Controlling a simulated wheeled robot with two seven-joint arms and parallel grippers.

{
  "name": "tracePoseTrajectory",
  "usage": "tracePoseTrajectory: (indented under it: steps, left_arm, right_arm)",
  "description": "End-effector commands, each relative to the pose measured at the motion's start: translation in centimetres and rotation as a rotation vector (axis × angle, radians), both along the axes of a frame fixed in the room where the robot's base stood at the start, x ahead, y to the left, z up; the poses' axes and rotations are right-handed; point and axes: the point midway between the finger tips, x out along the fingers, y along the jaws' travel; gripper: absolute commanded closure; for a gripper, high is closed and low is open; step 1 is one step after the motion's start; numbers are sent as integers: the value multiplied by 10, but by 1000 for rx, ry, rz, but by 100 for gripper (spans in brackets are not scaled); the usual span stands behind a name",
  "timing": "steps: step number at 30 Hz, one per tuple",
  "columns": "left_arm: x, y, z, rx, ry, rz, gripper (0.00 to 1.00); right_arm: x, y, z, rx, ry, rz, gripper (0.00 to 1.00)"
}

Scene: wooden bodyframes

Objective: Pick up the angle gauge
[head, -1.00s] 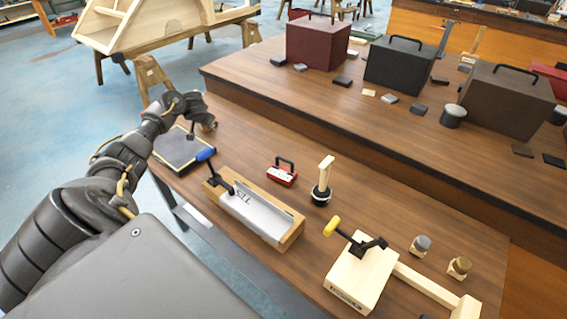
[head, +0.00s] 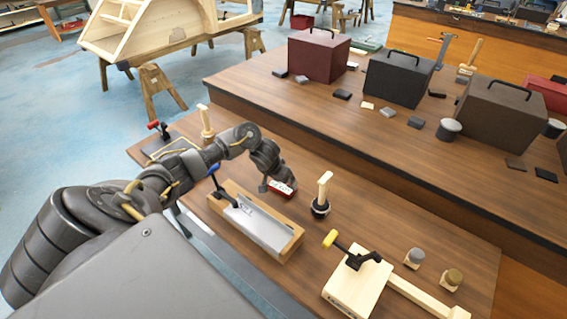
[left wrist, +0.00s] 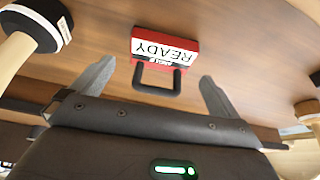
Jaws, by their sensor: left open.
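The angle gauge appears to be the small red block (head: 284,190) with a white face, on the wooden bench in the head view, partly hidden by my left gripper. In the left wrist view the red block (left wrist: 165,45) shows a white "READY" label, upside down, and a dark loop handle towards me. My left gripper (left wrist: 157,72) is open, its two grey fingers apart on either side of the handle. They do not visibly touch it. In the head view my left gripper (head: 269,183) is right beside the block. My right gripper is not in view.
A wooden tray with a grey plate (head: 257,223) lies just in front of the block. A wood-handled tool (head: 323,190) stands close to its right. A wooden block with a yellow-handled clamp (head: 357,283) is farther right. A raised shelf edge (head: 330,155) runs behind.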

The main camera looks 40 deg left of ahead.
Motion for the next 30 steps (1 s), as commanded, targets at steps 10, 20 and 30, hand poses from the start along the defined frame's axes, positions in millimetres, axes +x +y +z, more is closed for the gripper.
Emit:
tracePoseTrajectory:
  steps: [10,20,30]
  left_arm:
    - [7,2,-16,1,0,2,0]
    - [23,6,-56,2,-1,2,0]
    - [24,7,-58,2,-2,1,8]
  right_arm:
    - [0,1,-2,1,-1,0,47]
    - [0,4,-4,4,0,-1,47]
    - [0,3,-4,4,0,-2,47]
